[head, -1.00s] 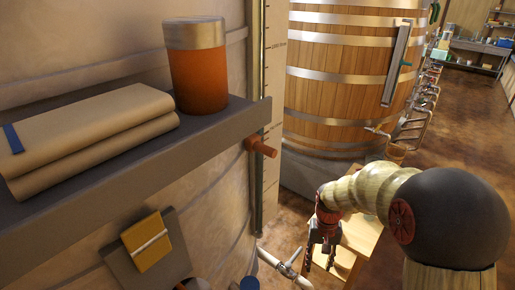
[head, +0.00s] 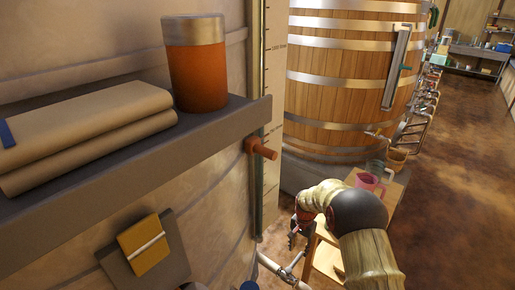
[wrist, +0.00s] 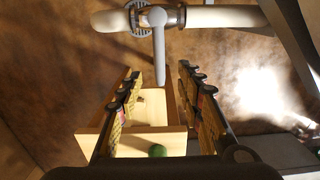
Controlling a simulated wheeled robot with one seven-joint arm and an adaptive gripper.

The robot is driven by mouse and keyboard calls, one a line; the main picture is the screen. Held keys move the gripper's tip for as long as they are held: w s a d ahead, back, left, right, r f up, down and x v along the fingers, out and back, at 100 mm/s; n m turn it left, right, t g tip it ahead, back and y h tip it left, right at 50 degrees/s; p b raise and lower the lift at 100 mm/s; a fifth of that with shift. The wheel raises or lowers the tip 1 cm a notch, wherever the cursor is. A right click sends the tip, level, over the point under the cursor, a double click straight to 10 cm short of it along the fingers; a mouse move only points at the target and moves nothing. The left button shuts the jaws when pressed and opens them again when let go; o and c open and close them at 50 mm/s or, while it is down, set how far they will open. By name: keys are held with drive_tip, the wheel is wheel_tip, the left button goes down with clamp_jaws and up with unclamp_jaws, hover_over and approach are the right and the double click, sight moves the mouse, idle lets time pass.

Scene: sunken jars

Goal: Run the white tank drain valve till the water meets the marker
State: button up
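The pale tank (head: 215,190) fills the left of the head view. An upright gauge strip with a scale (head: 272,95) runs along its side. The drain pipe and valve (head: 290,272) leave the tank low down. In the wrist view the valve (wrist: 160,17) sits on a white pipe at the top, and its grey lever (wrist: 158,55) points down the picture. My gripper (wrist: 159,75) is open, its fingers on either side of the lever's lower end, with nothing gripped. In the head view my gripper (head: 295,235) is just above the valve.
A grey shelf (head: 205,140) with folded cloth (head: 85,130) and an orange jar (head: 196,70) juts out at left. Floor at right is clear.

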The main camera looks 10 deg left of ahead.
sight(298, 257)
wheel_tip(298, 257, down, 7)
drive_tip(key=b, duration=0.3)
drive_tip(key=shift+b, duration=0.4)
drive_tip(key=shift+f, duration=0.15)
drive_tip(key=shift+c, duration=1.5)
clamp_jaws()
